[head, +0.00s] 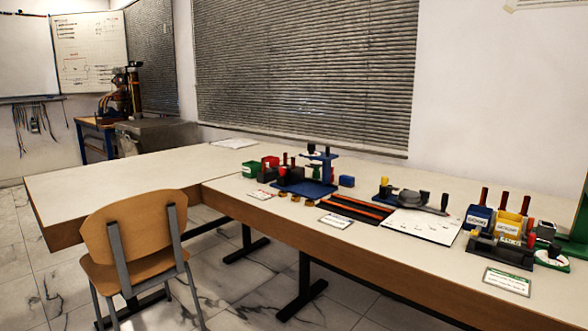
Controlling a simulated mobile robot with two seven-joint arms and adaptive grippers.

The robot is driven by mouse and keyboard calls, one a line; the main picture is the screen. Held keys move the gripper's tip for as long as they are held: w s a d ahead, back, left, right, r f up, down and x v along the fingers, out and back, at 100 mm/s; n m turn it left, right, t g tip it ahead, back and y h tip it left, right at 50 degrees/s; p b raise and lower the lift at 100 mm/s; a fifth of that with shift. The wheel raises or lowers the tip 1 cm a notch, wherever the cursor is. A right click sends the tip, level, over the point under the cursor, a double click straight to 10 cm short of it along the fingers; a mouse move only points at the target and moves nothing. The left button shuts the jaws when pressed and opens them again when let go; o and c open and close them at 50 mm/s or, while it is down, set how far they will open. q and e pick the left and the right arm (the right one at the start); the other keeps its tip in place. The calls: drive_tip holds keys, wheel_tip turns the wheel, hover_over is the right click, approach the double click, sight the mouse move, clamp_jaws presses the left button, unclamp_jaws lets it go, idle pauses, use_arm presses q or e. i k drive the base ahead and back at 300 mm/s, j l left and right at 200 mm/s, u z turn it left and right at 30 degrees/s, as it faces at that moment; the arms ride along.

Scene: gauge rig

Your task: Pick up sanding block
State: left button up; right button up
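I cannot single out the sanding block with certainty; the pieces on the long table (300,233) are small in the head view. A small blue block (347,181) lies on the table right of a blue stand (325,165). Several small orange-brown pieces (282,195) lie near the front edge, in front of the stand. A yellow-topped piece (384,185) stands farther right, beside a dark tool with a handle (415,199). Neither of my grippers is in view.
A white board (422,225) lies between. A wooden chair (135,235) stands before the left table (120,178), whose top is mostly clear.

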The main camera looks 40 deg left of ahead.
sight(344, 180)
drive_tip(key=i+j+z, duration=0.15)
drive_tip(key=j, duration=0.3)
drive_tip(key=i+j+z, duration=0.2)
drive_tip(key=j, duration=0.25)
drive_tip(key=j+z, duration=0.15)
drive_tip(key=j, duration=0.35)
